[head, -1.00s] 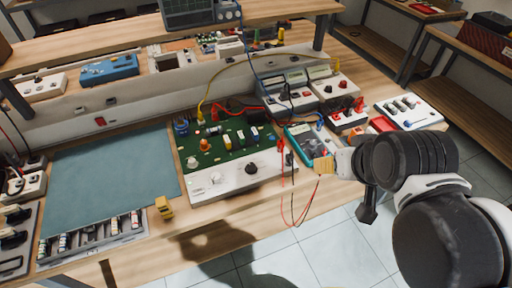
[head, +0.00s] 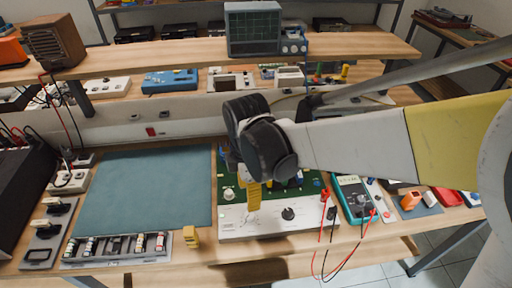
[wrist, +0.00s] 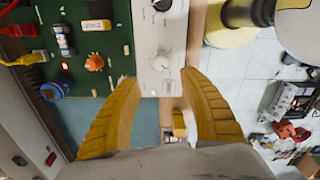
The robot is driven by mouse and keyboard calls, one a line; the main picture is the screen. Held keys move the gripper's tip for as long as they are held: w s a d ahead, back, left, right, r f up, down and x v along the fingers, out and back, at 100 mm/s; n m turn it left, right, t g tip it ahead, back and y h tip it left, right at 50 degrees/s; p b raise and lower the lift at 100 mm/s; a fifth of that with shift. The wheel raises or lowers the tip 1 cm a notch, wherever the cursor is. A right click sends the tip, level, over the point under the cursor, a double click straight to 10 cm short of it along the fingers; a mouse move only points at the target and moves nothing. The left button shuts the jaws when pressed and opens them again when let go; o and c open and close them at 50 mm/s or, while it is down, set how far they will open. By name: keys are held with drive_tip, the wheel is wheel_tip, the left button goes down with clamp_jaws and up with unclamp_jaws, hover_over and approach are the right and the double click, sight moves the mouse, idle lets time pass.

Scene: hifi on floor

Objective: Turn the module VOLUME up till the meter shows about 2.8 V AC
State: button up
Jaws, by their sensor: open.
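The module is a green board (wrist: 85,40) with a white front panel (head: 265,226). Its panel carries a black knob (head: 288,213) and a pale knob (wrist: 161,62); their labels are too small to read. My gripper (head: 253,207) points down over the panel's left part and covers the pale knob in the head view. In the wrist view its yellow fingers are open and apart, with the pale knob ahead between the tips; contact cannot be told. The teal multimeter (head: 354,199) lies right of the module, its display lit but unreadable.
Red and black probe leads (head: 325,195) hang over the bench edge beside the meter. A small yellow block (head: 191,237) sits left of the panel. A blue-green mat (head: 145,190) lies left, clear. An oscilloscope (head: 253,30) stands on the shelf behind.

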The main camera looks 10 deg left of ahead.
sight(249, 214)
wheel_tip(249, 214, down, 11)
drive_tip(key=b, duration=0.4)
drive_tip(key=shift+r+b, duration=0.1)
drive_tip(key=shift+b, duration=0.2)
clamp_jaws()
